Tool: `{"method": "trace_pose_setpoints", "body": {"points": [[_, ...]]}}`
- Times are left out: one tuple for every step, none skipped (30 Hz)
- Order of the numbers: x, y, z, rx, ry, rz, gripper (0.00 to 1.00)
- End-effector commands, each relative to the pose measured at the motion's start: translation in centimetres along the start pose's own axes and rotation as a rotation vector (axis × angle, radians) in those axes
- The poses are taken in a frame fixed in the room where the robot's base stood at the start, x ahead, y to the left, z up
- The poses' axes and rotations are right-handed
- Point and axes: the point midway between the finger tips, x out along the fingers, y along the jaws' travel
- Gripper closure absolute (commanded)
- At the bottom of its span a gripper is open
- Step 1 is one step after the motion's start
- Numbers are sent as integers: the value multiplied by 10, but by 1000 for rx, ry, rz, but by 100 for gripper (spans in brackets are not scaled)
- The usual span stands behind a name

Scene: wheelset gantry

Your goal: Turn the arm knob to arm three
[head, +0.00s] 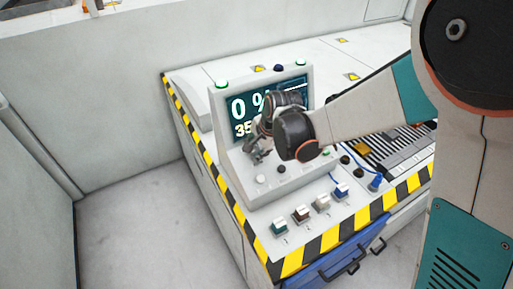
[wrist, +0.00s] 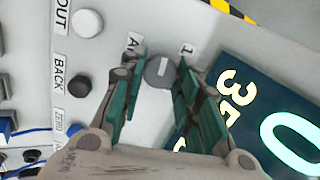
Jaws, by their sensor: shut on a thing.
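The arm knob (wrist: 159,72) is a small grey round dial with a short white mark. In the wrist view it sits between my fingertips, on the pale panel beside the screen. A label starting with "A" (wrist: 133,44) shows on its left and a "1" label (wrist: 187,50) on its right; other markings are hidden by my fingers. My gripper (wrist: 158,74), with green-sided fingers, is shut on the knob. In the head view my gripper (head: 256,152) is at the console's front face, below the screen, and the knob cannot be made out there.
A white button (wrist: 87,23) and a black button (wrist: 80,86) lie left of my gripper in the wrist view. Several coloured switches, such as a green one (head: 279,227), line the desk's front near the striped edge (head: 325,243).

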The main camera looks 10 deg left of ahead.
Motion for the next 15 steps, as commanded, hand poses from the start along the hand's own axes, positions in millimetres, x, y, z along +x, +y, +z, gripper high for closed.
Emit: {"method": "trace_pose_setpoints", "body": {"points": [[0,0,0,24,0,-1,94],[0,0,0,40,0,-2,94],[0,0,0,57,0,-2,94],[0,0,0,70,0,-3,94],[0,0,0,81,0,-3,94],[0,0,0,95,0,-4,94],[0,1,0,104,0,-4,94],[0,1,0,111,0,-5,94],[0,1,0,121,0,-5,94],[0,1,0,127,0,-5,94],[0,1,0,131,0,-5,94],[0,1,0,136,0,-6,94],[0,1,0,139,0,-6,94],[0,1,0,141,0,-6,94],[0,1,0,144,0,-6,94]]}}
